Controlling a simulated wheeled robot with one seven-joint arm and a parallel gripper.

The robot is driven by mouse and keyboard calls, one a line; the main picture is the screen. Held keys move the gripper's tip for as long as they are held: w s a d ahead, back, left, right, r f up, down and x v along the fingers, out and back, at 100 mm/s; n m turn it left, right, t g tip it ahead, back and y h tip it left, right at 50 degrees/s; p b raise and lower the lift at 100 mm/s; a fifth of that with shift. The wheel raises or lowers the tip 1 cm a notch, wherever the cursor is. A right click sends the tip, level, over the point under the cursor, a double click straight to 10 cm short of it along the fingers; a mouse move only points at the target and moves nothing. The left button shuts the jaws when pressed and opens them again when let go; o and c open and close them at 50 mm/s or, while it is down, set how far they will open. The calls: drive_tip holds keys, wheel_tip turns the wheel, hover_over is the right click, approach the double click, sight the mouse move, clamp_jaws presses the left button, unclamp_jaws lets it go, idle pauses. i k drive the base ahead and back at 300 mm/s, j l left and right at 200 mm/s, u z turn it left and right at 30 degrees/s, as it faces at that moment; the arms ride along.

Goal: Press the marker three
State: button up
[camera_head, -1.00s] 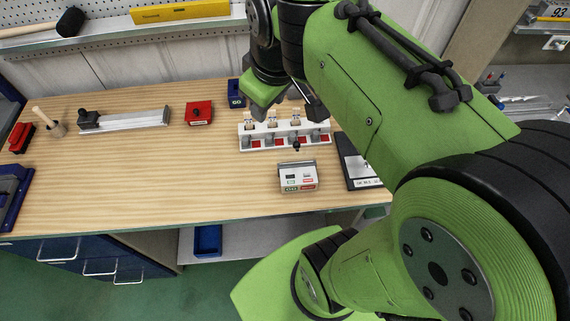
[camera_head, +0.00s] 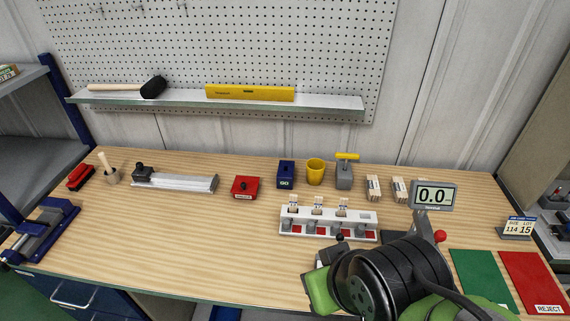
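I cannot tell for sure which thing is the marker. A white fixture (camera_head: 290,229) stands on the bench right of the middle, with a row of stations, tan tabbed pieces (camera_head: 318,205) and red pads. A small dark knob (camera_head: 340,237) shows at its front edge. A red box (camera_head: 246,187) with a label and a blue box (camera_head: 286,174) marked GO stand behind and to the left. My gripper (camera_head: 320,291) is at the near bench edge, in front of the fixture and apart from it. Its fingers are hidden, so its opening does not show.
A yellow cup (camera_head: 316,171), a grey block with yellow handle (camera_head: 345,172) and small bundles (camera_head: 374,187) stand behind. Green (camera_head: 482,277) and red (camera_head: 533,283) mats lie right. The bench's left-middle (camera_head: 170,232) is clear.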

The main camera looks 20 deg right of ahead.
sight(334, 230)
drive_tip(key=i+j+u, duration=0.1)
drive_tip(key=j+u, duration=0.25)
drive_tip(key=i+j+u, duration=0.15)
drive_tip(key=j+u, duration=0.25)
drive_tip(key=i+j+u, duration=0.15)
drive_tip(key=u, duration=0.2)
